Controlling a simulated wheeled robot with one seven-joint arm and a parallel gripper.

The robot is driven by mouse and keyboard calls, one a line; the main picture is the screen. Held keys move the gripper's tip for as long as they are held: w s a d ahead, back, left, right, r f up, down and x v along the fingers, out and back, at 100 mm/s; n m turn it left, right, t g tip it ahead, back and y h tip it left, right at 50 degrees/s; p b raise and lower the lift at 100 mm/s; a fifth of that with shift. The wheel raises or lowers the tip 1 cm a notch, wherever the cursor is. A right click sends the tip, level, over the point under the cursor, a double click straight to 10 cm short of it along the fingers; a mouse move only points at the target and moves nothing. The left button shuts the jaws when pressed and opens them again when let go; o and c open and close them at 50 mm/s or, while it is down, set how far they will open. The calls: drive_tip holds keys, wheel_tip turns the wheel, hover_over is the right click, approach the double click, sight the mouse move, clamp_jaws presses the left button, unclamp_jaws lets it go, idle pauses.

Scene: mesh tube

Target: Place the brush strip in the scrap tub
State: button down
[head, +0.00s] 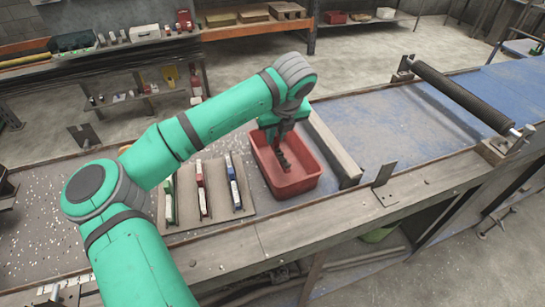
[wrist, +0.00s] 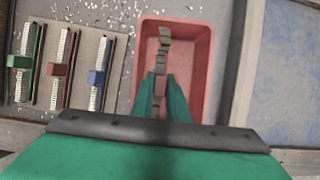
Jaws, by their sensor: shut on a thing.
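The scrap tub (head: 312,186) is a red open box on the worktable; in the wrist view it lies straight ahead (wrist: 203,62). My gripper (head: 279,147) points down over the tub, and its fingers show in the wrist view (wrist: 160,82). It is shut on a dark grey, segmented strip, which I take for the brush strip (head: 284,162). In the wrist view the strip (wrist: 163,48) runs lengthwise over the tub's inside, between its walls. Its part between the fingers is mostly hidden. I cannot tell whether it touches the tub's floor.
Left of the tub, a tan board (head: 216,205) bears strips with white bristles and green, red and blue blocks. A pale beam (head: 334,146) stands close on the tub's right. A black roller (head: 462,96) spans the blue mesh (head: 395,118) further right. White scraps litter the left tabletop.

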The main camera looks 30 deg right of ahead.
drive_tip(key=shift+w+f, duration=0.2)
drive_tip(key=shift+w, duration=0.1)
drive_tip(key=shift+f, duration=4.8)
drive_tip(key=c, duration=2.2)
unclamp_jaws()
drive_tip(key=shift+f, duration=0.1)
drive_tip(key=shift+o, duration=1)
drive_tip(key=shift+w, duration=0.1)
